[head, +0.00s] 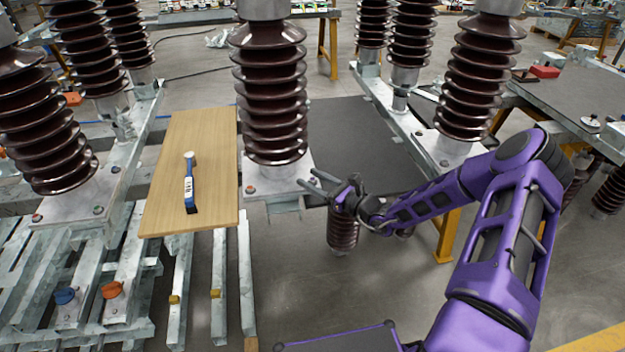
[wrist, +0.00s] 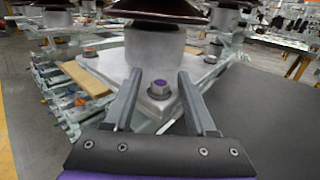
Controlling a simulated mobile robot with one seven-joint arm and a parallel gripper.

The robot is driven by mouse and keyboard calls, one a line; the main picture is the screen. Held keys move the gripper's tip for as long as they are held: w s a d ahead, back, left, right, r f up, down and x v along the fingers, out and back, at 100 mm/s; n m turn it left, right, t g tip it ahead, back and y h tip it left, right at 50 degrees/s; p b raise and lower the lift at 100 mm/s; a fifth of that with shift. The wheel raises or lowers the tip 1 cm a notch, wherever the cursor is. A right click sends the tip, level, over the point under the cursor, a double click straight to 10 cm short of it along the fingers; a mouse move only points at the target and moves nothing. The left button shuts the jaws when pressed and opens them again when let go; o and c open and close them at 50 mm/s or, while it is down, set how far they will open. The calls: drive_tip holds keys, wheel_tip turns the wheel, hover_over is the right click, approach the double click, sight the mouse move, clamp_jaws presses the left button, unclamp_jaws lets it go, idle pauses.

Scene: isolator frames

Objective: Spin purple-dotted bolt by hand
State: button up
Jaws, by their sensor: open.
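The purple-dotted bolt (wrist: 159,88) sits at the near corner of a grey metal base plate (wrist: 192,72) under a brown ribbed insulator (wrist: 165,10). Its hex head and washer show in the wrist view, with the purple mark on top. My gripper (wrist: 159,74) is open, with one finger on each side of the bolt in that view. I cannot tell whether either finger touches it. In the head view my gripper (head: 316,181) is at the right corner of the plate (head: 262,184), below the insulator (head: 270,95). The bolt is not clear there.
Another bolt (head: 250,189) is at the plate's left side. A wooden board (head: 165,215) to the left carries a blue-handled tool (head: 189,185). More insulators (head: 478,80) stand around on metal frames. A dark flat panel (wrist: 265,110) lies right of the plate.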

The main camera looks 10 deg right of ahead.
clamp_jaws()
idle(0.3)
drive_tip(key=shift+m+t+h+p, duration=0.3)
drive_tip(key=shift+m+h, duration=0.1)
drive_tip(key=shift+a+m+t+h+p, duration=0.15)
drive_tip(key=shift+m+t+h+p, duration=0.65)
drive_tip(key=shift+h, duration=0.4)
drive_tip(key=m+t+h, duration=0.1)
drive_tip(key=h, duration=0.1)
drive_tip(key=m+h, duration=0.2)
drive_tip(key=h, duration=0.1)
drive_tip(key=shift+f+m+t, duration=0.1)
drive_tip(key=shift+m+t, duration=0.2)
drive_tip(key=shift+t, duration=0.1)
drive_tip(key=m+h, duration=0.2)
drive_tip(key=h, duration=0.1)
drive_tip(key=m+h, duration=0.2)
drive_tip(key=h, duration=0.2)
drive_tip(key=shift+m+g+h, duration=0.6)
drive_tip(key=shift+m+h, duration=0.7)
drive_tip(key=shift+h, duration=0.4)
drive_tip(key=shift+h, duration=0.3)
